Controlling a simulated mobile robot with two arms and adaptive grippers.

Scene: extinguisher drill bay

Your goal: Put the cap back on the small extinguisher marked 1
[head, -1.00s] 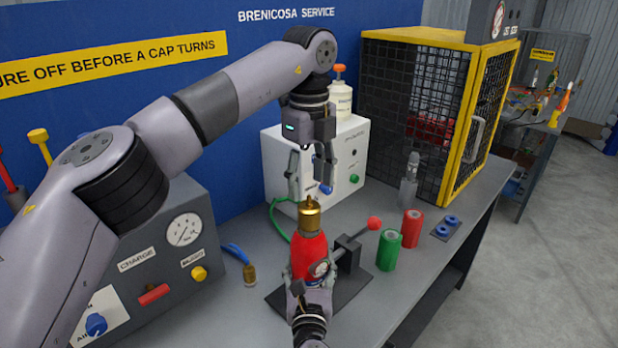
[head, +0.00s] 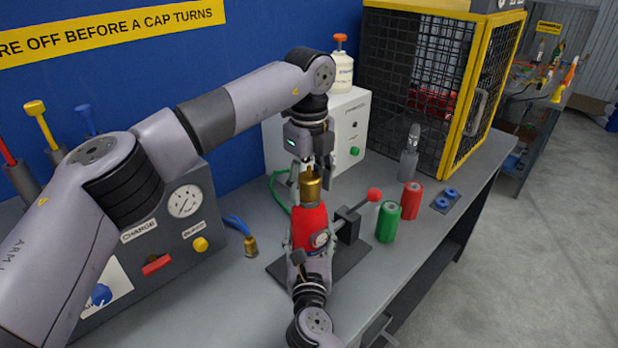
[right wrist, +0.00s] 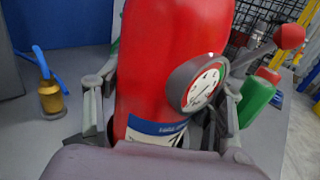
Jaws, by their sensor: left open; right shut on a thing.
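The small red extinguisher (head: 311,226) stands upright on the bench beside a black clamp. Its brass top piece (head: 311,190) points up; I cannot tell whether this is the cap or the bare neck. No mark 1 is readable. My right gripper (head: 307,245) is shut on the red body from the front. The right wrist view shows its fingers on both sides of the extinguisher (right wrist: 170,60), with the round gauge (right wrist: 201,87) facing me. My left gripper (head: 313,172) is open, pointing down right at the brass top; whether it touches is unclear.
A black clamp with a red-knobbed lever (head: 374,195) stands right of the extinguisher. Green (head: 388,222) and red (head: 410,196) cylinders stand farther right. A brass hose fitting (head: 250,246) and the grey charge box (head: 170,240) are left. A white box (head: 352,130) stands behind.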

